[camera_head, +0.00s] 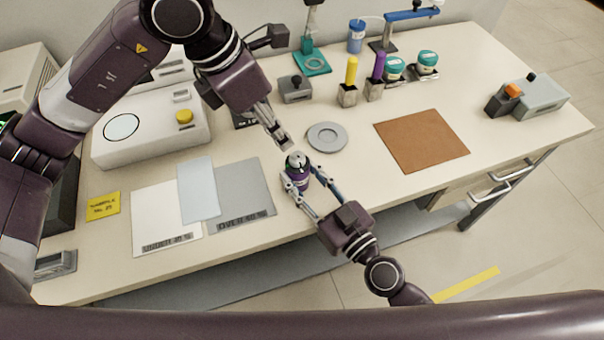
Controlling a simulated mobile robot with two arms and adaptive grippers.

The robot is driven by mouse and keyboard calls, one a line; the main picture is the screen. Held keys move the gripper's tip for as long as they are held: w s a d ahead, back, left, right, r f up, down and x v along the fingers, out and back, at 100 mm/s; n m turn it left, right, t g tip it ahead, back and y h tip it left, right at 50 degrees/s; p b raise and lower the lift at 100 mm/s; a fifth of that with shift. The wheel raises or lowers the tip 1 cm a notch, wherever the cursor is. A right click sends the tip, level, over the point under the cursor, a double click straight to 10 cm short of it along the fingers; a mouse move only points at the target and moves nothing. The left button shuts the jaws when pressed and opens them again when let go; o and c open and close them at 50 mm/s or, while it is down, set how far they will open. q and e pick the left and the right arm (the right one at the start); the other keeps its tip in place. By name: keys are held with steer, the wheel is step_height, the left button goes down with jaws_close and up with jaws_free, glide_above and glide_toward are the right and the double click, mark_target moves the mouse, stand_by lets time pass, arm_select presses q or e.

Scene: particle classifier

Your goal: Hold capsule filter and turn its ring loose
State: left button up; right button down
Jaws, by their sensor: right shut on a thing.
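The capsule filter (296,181) has a purple body and a pale, greenish-white top with a dark mark. It appears upright near the front edge of the bench, and its ring cannot be made out clearly. My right gripper (310,182) reaches in from the front right and is shut on the filter's body, with one finger on each side. My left gripper (285,145) points down from the upper left, with its fingertips just above and behind the filter's top, apparently apart from it. Its fingers look close together from this angle, and any gap between them is hidden.
A round grey dish (327,138) lies just behind the filter. A brown mat (421,140) is to the right. Labelled grey (243,190) and white (165,216) sheets lie left. Yellow and purple-topped holders (348,95) stand behind. Bench is clear right of the filter.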

mark_target(297, 154)
arm_select(q)
steer(key=o, duration=0.4)
steer(key=shift+d, duration=0.1)
steer(key=shift+c, duration=0.2)
steer(key=w+d+r+m+g+y, duration=0.2)
steer(key=d+r+m+y, duration=0.2)
steer(key=m, duration=0.9)
steer(key=f, duration=1.2)
steer(key=shift+a+f, duration=0.2)
steer(key=shift+a, duration=0.05)
jaws_close()
